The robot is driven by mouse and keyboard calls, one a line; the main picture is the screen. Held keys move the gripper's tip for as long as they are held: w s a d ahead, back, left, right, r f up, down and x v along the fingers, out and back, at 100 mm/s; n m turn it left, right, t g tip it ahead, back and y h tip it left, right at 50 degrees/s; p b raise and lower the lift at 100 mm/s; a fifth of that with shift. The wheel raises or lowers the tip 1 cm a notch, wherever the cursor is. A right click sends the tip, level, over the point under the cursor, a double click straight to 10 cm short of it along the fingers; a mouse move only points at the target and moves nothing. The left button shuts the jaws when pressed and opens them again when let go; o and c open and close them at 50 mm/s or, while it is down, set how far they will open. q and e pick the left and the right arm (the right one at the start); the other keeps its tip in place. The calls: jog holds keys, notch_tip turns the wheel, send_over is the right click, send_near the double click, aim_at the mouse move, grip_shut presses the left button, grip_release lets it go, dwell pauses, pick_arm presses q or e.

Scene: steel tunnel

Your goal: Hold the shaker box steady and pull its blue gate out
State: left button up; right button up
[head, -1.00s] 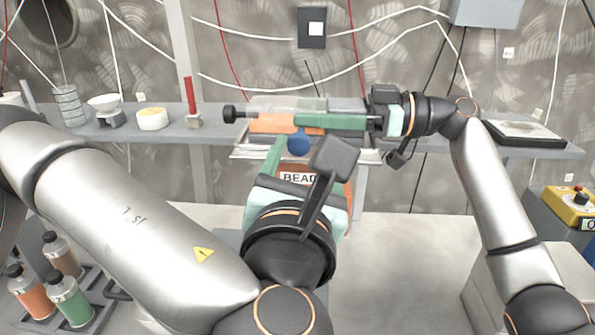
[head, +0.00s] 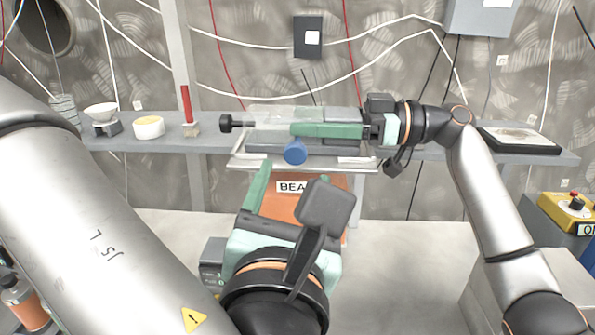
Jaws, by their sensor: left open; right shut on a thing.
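The shaker box (head: 318,115) lies on the bench, long and clear-sided with a green section at its lower right. A black knob sticks out at its left end. The round blue end of the gate (head: 295,151) shows at its near side; the rest of the gate is hidden. My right gripper (head: 379,128) is shut on the box's right end. My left gripper (head: 290,197) is open and empty, below and nearer than the blue end, apart from it. Its left green finger shows; its camera block hides most of the other.
An orange bin (head: 327,192) with a partly hidden bead label stands below the box, behind my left gripper. A yellow button box (head: 570,210) stands right.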

jog(key=o, duration=1.5)
